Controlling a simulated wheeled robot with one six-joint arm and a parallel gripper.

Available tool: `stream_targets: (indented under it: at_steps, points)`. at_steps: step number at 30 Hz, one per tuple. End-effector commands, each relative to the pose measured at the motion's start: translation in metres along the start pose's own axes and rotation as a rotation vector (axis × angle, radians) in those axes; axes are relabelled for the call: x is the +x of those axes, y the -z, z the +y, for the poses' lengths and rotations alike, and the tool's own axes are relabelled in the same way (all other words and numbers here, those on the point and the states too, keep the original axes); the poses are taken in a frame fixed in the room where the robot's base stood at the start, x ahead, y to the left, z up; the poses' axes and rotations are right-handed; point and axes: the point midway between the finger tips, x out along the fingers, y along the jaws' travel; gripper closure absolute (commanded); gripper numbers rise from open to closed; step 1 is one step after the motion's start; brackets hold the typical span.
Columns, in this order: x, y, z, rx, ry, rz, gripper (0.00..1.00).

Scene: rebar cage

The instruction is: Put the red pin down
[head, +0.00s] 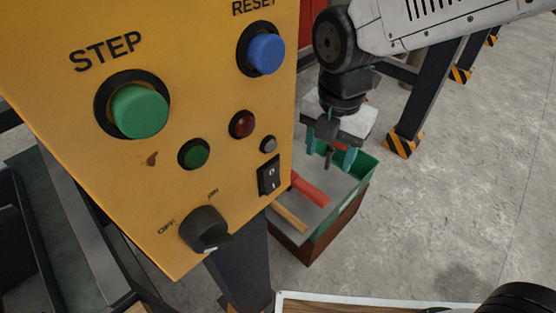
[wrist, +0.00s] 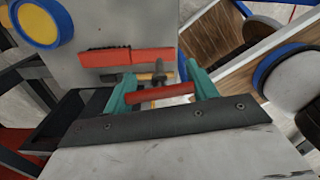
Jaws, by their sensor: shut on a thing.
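My gripper (head: 330,152) has teal fingers and is shut on the red pin (head: 335,146). In the wrist view, the red pin (wrist: 165,92) lies crosswise between the two fingertips of my gripper (wrist: 162,90). In the head view the gripper hangs over a bin (head: 352,205) with a green inner wall and brown outside. The fingers and wrist partly hide the pin. I cannot tell its exact height above the grey surface beneath.
A red-handled item (head: 309,190) and a wooden stick (head: 289,217) lie on the grey surface under the gripper. The yellow control panel (head: 70,130) fills the left of the head view, close beside the arm. Concrete floor (head: 450,190) is open to the right.

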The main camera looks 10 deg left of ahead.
Motion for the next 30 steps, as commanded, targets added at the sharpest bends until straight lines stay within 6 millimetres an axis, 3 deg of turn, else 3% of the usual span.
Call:
stream_targets:
  at_steps: [1,4,7,10,14,24,30]
  points:
    - [0.013,0.019,-0.012,0.028,0.003,0.0,0.98]
    - [0.033,0.044,-0.033,0.096,0.002,-0.001,0.98]
    - [0.047,0.06,-0.047,0.144,0.002,-0.002,0.98]
    - [0.054,0.062,-0.051,0.168,0.001,-0.003,0.98]
    - [0.058,0.042,-0.038,0.177,0.003,-0.002,0.98]
    - [0.066,-0.035,0.011,0.172,0.002,-0.002,0.98]
    - [0.069,-0.062,0.028,0.168,0.002,-0.002,0.98]
